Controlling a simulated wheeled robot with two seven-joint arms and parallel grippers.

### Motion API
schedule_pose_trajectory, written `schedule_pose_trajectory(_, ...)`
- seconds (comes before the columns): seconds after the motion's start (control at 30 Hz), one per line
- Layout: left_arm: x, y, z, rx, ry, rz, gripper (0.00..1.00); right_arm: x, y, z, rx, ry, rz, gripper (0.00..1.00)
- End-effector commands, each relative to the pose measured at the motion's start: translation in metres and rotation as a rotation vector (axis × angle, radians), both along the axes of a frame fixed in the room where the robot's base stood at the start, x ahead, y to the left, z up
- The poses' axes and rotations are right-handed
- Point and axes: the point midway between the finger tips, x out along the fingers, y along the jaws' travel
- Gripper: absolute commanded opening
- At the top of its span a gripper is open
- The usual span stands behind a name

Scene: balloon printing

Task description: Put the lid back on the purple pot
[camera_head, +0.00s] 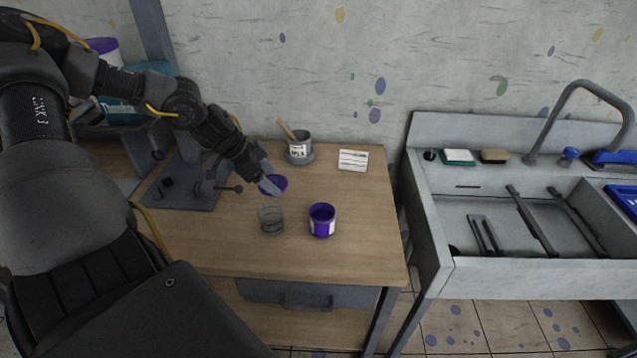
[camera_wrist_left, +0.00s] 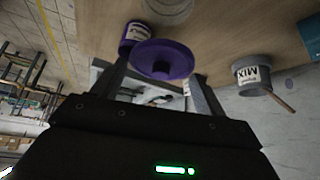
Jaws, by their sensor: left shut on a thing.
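The purple pot (camera_head: 321,221) stands upright and uncovered on the wooden table, with purple in its open top and a pale label. It also shows at the top of the left wrist view (camera_wrist_left: 131,36). My left gripper (camera_head: 267,181) is shut on the purple lid (camera_head: 277,184) and holds it behind and to the left of the pot, apart from it. In the left wrist view the round lid (camera_wrist_left: 163,60) sits between the fingers (camera_wrist_left: 160,80), with its small raised centre showing. My right gripper is not in view.
A clear glass (camera_head: 271,221) stands just left of the pot. A grey mix pot (camera_head: 299,150) with a wooden stick and a white card (camera_head: 353,160) are at the back. A dark stand (camera_head: 185,190) is at left, a sink (camera_head: 520,225) at right. The table's front is clear.

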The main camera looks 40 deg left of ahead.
Motion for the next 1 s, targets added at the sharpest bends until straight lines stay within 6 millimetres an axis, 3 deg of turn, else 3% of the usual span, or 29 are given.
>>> schedule_pose_trajectory(0.13,0.028,-0.014,0.009,0.005,0.011,-0.166,0.52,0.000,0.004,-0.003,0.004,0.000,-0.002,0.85)
schedule_pose_trajectory(0.3,0.055,-0.056,0.005,0.000,0.010,-0.365,0.52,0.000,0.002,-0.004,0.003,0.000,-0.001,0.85)
schedule_pose_trajectory(0.5,0.070,-0.097,-0.005,-0.003,0.005,-0.513,0.52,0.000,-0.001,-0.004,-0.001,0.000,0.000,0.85)
schedule_pose_trajectory(1.0,0.071,-0.104,-0.015,-0.002,0.003,-0.538,0.52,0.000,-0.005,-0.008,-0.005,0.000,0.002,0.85)
